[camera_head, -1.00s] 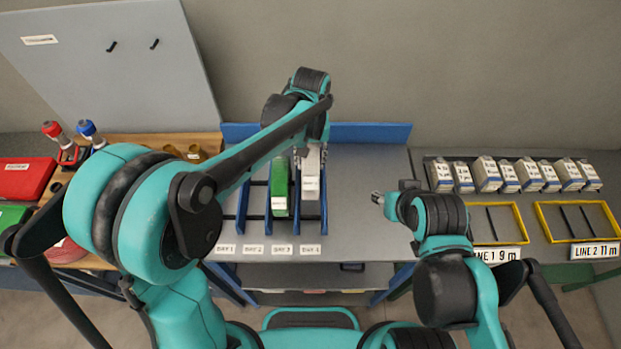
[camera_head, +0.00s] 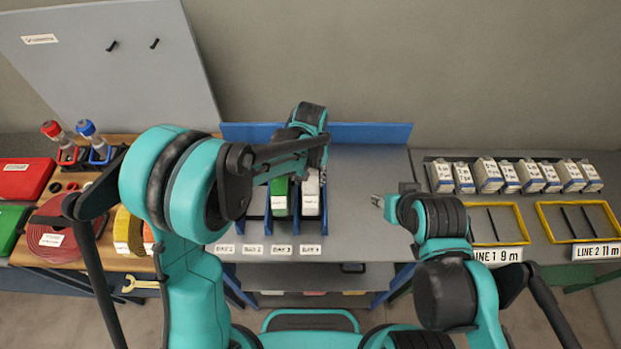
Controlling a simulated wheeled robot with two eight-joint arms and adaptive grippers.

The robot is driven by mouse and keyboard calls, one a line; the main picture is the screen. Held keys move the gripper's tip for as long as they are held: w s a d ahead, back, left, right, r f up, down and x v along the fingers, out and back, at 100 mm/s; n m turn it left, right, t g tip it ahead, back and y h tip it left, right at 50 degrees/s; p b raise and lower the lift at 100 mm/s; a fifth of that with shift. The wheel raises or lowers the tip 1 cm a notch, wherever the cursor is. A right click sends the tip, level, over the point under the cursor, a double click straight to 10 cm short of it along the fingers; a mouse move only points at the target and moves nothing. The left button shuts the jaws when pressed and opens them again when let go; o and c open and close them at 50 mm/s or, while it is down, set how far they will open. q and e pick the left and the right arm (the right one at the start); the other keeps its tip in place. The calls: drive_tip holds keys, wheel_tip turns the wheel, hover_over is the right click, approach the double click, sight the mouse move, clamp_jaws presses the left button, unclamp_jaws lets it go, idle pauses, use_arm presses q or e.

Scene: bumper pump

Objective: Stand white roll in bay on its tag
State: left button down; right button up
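The white roll (camera_head: 310,197) stands on edge in the slot behind the tag at the right end of the rack, which seems to read BAY 4 (camera_head: 311,249). A green roll (camera_head: 279,198) stands in the slot left of it, behind the BAY 3 tag (camera_head: 281,249). My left gripper (camera_head: 323,172) is at the back right of the white roll, partly hidden by its own wrist. I cannot tell if it touches the roll or is open. My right gripper (camera_head: 377,201) is right of the rack over the grey table, too small to read.
Blue dividers (camera_head: 325,212) bound the slots; the two left slots are largely hidden by my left arm. Left are a red case (camera_head: 22,178), a dark red coil (camera_head: 57,232) and a yellow roll (camera_head: 124,232). Right are white boxes (camera_head: 488,174) and yellow frames (camera_head: 577,221).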

use_arm(q)
drive_tip(key=shift+f, duration=0.1)
drive_tip(key=c, duration=1)
unclamp_jaws()
drive_tip(key=shift+r, duration=0.4)
wheel_tip(320, 180, up, 12)
drive_tip(key=shift+s+f+p, duration=0.1)
drive_tip(key=shift+f+p, duration=0.05)
drive_tip(key=shift+p, duration=0.5)
